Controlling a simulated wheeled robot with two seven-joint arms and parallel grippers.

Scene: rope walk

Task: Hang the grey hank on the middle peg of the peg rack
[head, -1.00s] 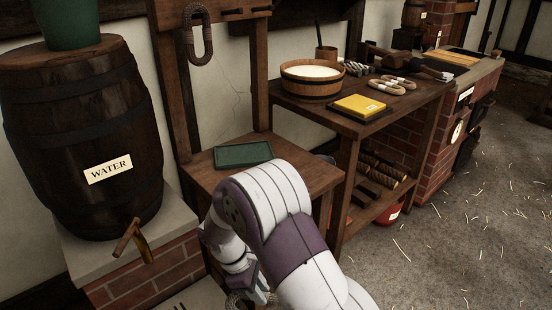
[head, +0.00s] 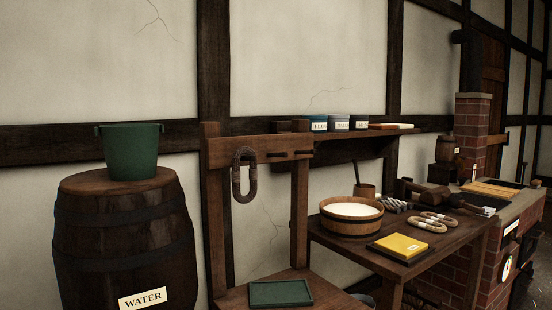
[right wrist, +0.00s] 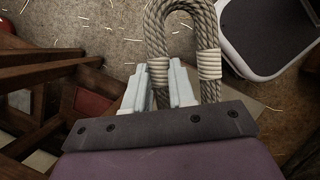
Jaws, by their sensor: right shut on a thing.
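The wooden peg rack (head: 219,149) stands left of centre in the head view, between the barrel and the bench. A brown-grey hank (head: 237,182) hangs on its left peg. The middle peg (head: 276,155) and right peg (head: 303,152) are bare. In the right wrist view my right gripper (right wrist: 160,82) is shut on one leg of the grey hank (right wrist: 154,32), a rope loop with pale bindings. The loop's bend points away from my gripper, and its lower ends are hidden behind my gripper. My left gripper is in neither current view.
A green tray (head: 281,293) lies on the rack's lower shelf. A water barrel (head: 122,242) with a green bucket (head: 132,152) stands left. The bench at right holds a white-filled tub (head: 351,228), a yellow block (head: 399,246) and two tan hanks (head: 437,219). A shelf (head: 340,149) projects behind the rack.

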